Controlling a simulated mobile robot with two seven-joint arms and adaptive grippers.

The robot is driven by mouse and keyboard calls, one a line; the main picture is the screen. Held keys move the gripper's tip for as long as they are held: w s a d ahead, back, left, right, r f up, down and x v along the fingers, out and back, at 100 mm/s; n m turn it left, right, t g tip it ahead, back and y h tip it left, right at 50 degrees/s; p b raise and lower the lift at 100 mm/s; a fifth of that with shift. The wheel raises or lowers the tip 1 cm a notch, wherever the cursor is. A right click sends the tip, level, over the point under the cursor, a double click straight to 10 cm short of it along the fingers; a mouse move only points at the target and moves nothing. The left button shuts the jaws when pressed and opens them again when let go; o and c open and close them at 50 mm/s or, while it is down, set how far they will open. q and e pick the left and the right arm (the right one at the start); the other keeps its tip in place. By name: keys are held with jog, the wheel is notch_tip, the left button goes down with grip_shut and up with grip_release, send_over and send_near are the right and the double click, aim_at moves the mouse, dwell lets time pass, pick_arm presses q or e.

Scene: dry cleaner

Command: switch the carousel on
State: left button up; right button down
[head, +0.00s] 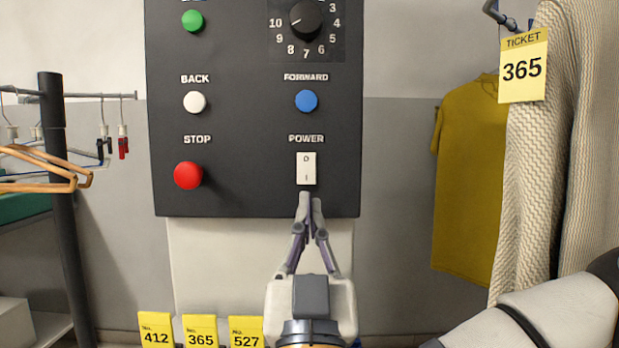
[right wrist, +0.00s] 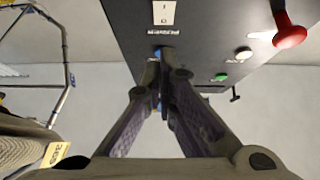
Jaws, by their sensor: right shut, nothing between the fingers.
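The dark control panel (head: 247,130) fills the middle of the head view. Its white POWER rocker switch (head: 306,168) is at the lower right, marked O above and I below. My right gripper (head: 309,197) is shut and empty, its fingertips just below the switch in the picture; I cannot tell whether they touch the panel. In the right wrist view the closed fingers (right wrist: 160,58) point at the panel, with the switch (right wrist: 164,12) at the top edge. My left gripper is not in view.
The red STOP button (head: 188,175), white BACK button (head: 195,102), blue FORWARD button (head: 306,101) and a dial (head: 306,18) share the panel. Yellow number tags (head: 200,331) stand below. A mustard shirt (head: 468,180) and knit garment (head: 563,150) hang right; a hanger rack (head: 60,150) stands left.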

aim_at(310, 166)
jog(key=w, duration=0.2)
jog(key=w+r, duration=0.1)
jog(key=w, duration=0.1)
jog(key=w+r, duration=0.1)
jog(key=w, duration=0.2)
jog(key=shift+r, duration=0.2)
jog(key=shift+w, duration=0.5)
jog(key=shift+w+f+t+b, duration=0.4)
jog(key=shift+w+f+b, duration=0.1)
jog(key=shift+b, duration=0.35)
jog(key=shift+r, duration=0.2)
